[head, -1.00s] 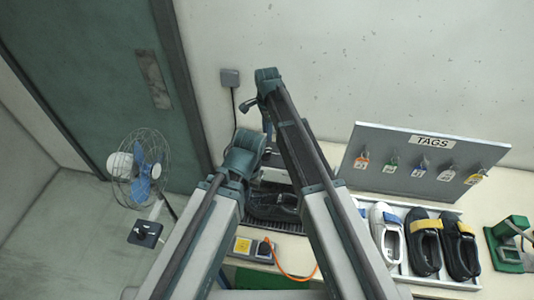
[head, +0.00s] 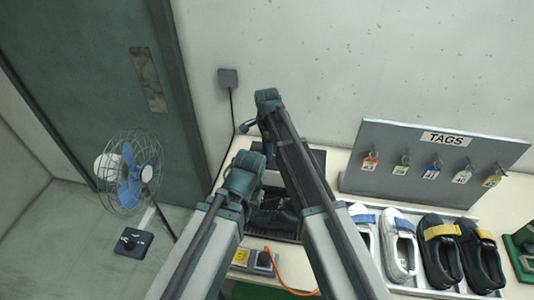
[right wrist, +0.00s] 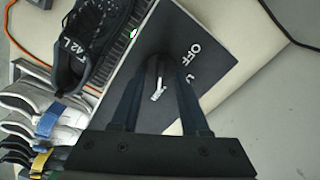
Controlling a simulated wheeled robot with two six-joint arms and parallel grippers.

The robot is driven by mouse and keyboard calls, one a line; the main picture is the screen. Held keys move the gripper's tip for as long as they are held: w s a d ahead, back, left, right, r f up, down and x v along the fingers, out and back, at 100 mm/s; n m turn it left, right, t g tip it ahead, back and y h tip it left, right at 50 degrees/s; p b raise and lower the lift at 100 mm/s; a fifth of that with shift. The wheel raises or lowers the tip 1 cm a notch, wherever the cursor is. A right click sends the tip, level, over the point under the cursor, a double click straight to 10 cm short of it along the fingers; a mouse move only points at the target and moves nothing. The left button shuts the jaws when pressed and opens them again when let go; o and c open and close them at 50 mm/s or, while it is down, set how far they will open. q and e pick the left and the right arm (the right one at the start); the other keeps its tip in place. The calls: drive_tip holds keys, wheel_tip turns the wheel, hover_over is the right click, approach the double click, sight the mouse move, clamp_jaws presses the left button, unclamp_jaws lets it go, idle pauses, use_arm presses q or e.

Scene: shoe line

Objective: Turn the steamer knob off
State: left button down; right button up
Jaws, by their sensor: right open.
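The steamer knob (right wrist: 157,72) is dark with a white pointer mark and sits on a dark panel (right wrist: 222,62) with the word OFF printed beside it. A second label is partly hidden by a finger. My right gripper (right wrist: 157,85) is open, with one finger on each side of the knob; I cannot tell whether they touch it. The mark does not clearly line up with OFF. In the head view, the dark steamer (head: 318,156) is partly behind my right arm, and my arms hide the knob.
A black shoe (head: 272,222) lies on a grate, also in the wrist view (right wrist: 95,35). Several shoes sit in a white tray (head: 432,291) at right, below the TAGS board (head: 400,160). A fan (head: 130,172) stands left. An orange cable (head: 281,278) crosses the front.

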clamp_jaws()
